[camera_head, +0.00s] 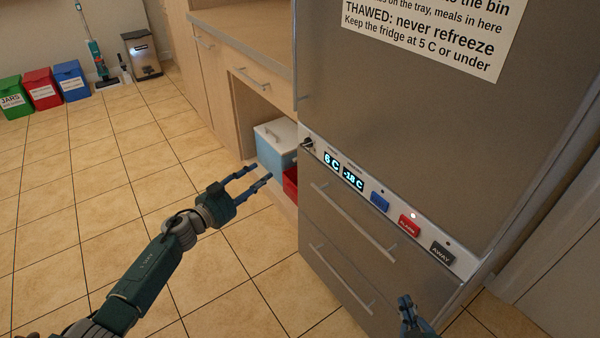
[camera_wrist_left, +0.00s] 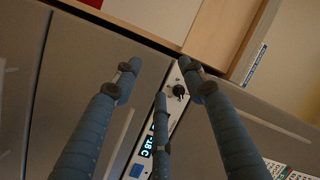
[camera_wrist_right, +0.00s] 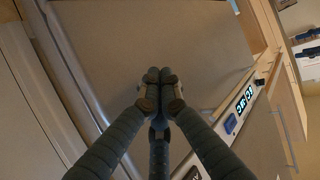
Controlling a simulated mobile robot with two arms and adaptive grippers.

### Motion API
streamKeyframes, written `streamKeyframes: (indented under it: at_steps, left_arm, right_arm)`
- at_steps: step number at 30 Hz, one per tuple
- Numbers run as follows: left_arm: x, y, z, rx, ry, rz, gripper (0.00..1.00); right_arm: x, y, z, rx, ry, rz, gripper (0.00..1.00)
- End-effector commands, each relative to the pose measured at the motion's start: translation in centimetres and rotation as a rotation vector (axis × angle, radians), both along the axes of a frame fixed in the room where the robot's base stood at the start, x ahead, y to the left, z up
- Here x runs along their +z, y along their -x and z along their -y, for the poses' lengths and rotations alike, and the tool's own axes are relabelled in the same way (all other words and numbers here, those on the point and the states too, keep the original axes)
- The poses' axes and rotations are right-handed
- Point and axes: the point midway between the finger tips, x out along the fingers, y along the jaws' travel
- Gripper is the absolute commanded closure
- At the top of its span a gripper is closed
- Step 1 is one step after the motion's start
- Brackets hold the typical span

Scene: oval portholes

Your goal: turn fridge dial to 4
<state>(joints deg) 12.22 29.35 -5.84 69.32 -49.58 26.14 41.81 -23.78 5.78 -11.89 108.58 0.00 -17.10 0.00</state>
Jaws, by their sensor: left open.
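The fridge dial (camera_head: 307,143) is a small dark knob at the left end of the pale control strip. Beside it the displays read 6 C (camera_head: 331,161) and -18 C (camera_head: 353,178). The dial also shows in the left wrist view (camera_wrist_left: 179,90), close to one finger; its scale numbers are too small to read. My left gripper (camera_head: 263,178) is open and empty, to the left of and below the dial, apart from it. My right gripper (camera_head: 405,300) is low in front of the drawers, far from the dial. In the right wrist view its fingertips (camera_wrist_right: 160,74) are together with nothing between them.
A blue button (camera_head: 379,202), a red alarm button (camera_head: 409,224) and a black AWAY button (camera_head: 442,253) line the strip. Drawer handles (camera_head: 353,222) stick out below. A blue-and-white cooler (camera_head: 276,148) stands in the open bay left of the fridge.

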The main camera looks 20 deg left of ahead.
Motion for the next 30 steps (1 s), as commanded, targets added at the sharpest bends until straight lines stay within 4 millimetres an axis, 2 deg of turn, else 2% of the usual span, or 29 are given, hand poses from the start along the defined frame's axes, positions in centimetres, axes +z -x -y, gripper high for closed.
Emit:
streamKeyframes:
  at_steps: [1, 5, 9, 12, 15, 20, 25, 30]
  left_arm:
    - [0.0, -0.8, 0.3, -0.044, -0.032, 0.053, 0.58]
    - [3.1, -1.3, 1.7, -0.151, -0.113, 0.142, 0.58]
    - [5.3, -1.1, 2.8, -0.24, -0.204, 0.203, 0.58]
    - [6.2, -0.7, 3.3, -0.281, -0.257, 0.223, 0.58]
    - [6.9, -0.4, 3.6, -0.303, -0.29, 0.233, 0.58]
    - [7.4, -0.7, 4.0, -0.313, -0.304, 0.237, 0.58]
    - [7.5, -2.4, 5.4, -0.313, -0.302, 0.239, 0.58]
    - [7.4, -4.7, 7.1, -0.312, -0.301, 0.239, 0.58]
  right_arm:
    - [0.0, -0.6, -0.2, 0.001, -0.015, 0.06, 1.0]
    - [4.3, -1.2, -0.6, 0.005, -0.049, 0.197, 1.0]
    - [8.6, -0.6, -0.6, 0.007, -0.08, 0.324, 1.0]
    - [11.1, 0.0, -0.5, 0.008, -0.097, 0.391, 1.0]
    - [12.8, 0.6, -0.5, 0.009, -0.107, 0.432, 1.0]
    - [14.4, 0.9, -0.5, 0.01, -0.118, 0.471, 1.0]
    - [16.7, 1.0, -0.7, 0.016, -0.145, 0.571, 1.0]
    - [20.2, 1.9, -0.9, 0.025, -0.189, 0.728, 1.0]
